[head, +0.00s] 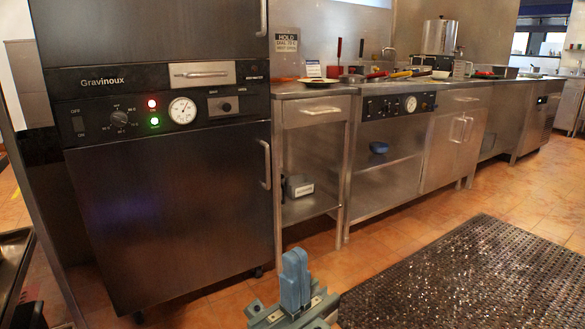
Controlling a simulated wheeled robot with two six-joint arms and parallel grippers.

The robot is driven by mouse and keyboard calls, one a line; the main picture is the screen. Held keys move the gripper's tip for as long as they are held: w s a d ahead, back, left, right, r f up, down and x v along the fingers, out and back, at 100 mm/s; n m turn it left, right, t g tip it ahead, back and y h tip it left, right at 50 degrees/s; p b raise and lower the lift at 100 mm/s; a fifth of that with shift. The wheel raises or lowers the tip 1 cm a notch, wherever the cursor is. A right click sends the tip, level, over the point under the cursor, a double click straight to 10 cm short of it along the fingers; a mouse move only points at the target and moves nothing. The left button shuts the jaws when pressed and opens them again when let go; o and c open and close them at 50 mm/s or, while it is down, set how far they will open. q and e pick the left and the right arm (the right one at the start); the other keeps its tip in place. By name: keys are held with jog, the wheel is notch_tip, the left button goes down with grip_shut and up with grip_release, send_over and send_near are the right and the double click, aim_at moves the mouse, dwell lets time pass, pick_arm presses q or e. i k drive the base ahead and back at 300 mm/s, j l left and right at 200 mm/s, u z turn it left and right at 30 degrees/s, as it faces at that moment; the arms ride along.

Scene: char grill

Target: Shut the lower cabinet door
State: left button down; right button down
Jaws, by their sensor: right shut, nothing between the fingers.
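The dark cabinet at the left has a control panel (150,104) marked Gravinoux, with a gauge, a knob and lit red and green lamps. Its lower door (175,210) is below that panel and looks flush with the front, with a vertical handle (265,164) on its right edge. My right gripper (295,280) is at the bottom middle, in front of and to the right of the lower door, apart from it. Its blue-grey fingers are together with nothing between them. My left gripper is not in view.
A steel counter (320,90) with drawers, shelves and cookware runs right from the cabinet. A dark perforated floor mat (470,275) lies at the lower right. A dark tray edge (14,265) shows at the far left. Tiled floor is open before the counter.

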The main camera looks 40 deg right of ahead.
aim_at(169, 214)
jog(key=i+l, duration=0.1)
jog(key=l, duration=0.3)
jog(key=i+l, duration=0.1)
jog(key=l, duration=0.3)
jog(key=i+l+u, duration=0.1)
jog(key=l, duration=0.7)
jog(key=i, duration=0.05)
